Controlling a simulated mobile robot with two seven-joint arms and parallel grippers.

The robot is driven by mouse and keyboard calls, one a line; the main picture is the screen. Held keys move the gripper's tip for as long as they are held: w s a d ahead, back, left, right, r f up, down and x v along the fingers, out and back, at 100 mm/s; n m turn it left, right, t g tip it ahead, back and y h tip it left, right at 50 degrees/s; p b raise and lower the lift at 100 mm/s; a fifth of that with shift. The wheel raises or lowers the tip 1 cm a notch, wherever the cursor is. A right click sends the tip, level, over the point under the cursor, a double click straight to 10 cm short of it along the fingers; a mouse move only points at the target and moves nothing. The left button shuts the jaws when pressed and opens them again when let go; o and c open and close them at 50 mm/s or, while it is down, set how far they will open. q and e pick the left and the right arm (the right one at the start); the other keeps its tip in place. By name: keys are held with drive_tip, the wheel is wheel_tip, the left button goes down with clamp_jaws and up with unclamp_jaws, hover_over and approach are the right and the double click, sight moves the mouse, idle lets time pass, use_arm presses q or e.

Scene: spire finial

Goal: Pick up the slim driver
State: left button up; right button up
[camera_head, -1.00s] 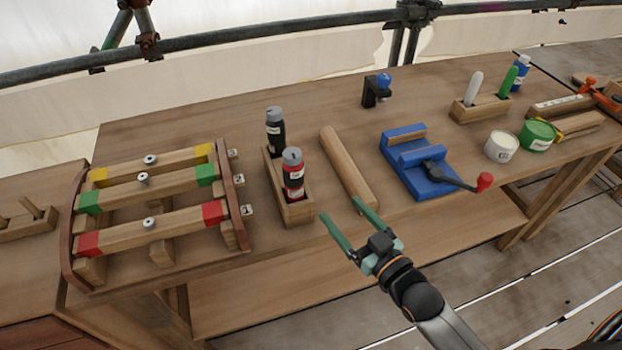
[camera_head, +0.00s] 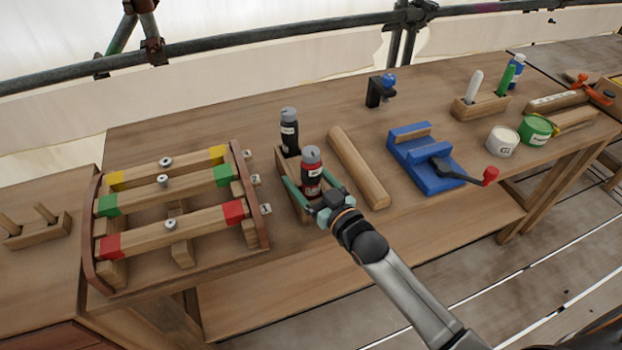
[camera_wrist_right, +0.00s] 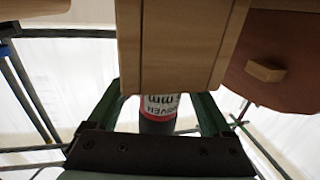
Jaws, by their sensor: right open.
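A wooden holder (camera_head: 284,168) carries two upright grey-capped, bottle-shaped tools. The rear one (camera_head: 289,130) is black; the front one (camera_head: 311,172) is black with a red band and white label. I cannot tell from the labels which is the slim driver. My right gripper (camera_head: 305,180) is open at the front one, with its fingers on either side. The wrist view shows this red-banded tool (camera_wrist_right: 158,108) between the open fingers, partly hidden by a wooden block (camera_wrist_right: 180,45); contact is not clear. My left gripper is not in view.
A wooden roller (camera_head: 357,165) lies just right of the holder. A rack of colour-ended bars (camera_head: 172,208) stands to the left. A blue vise-like fixture (camera_head: 425,165) with a red-knobbed lever is to the right. Free tabletop lies behind the holder.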

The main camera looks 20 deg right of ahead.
drive_tip(key=shift+w+a, duration=0.1)
drive_tip(key=shift+w, duration=0.35)
clamp_jaws()
idle(0.4)
drive_tip(key=shift+r, duration=0.1)
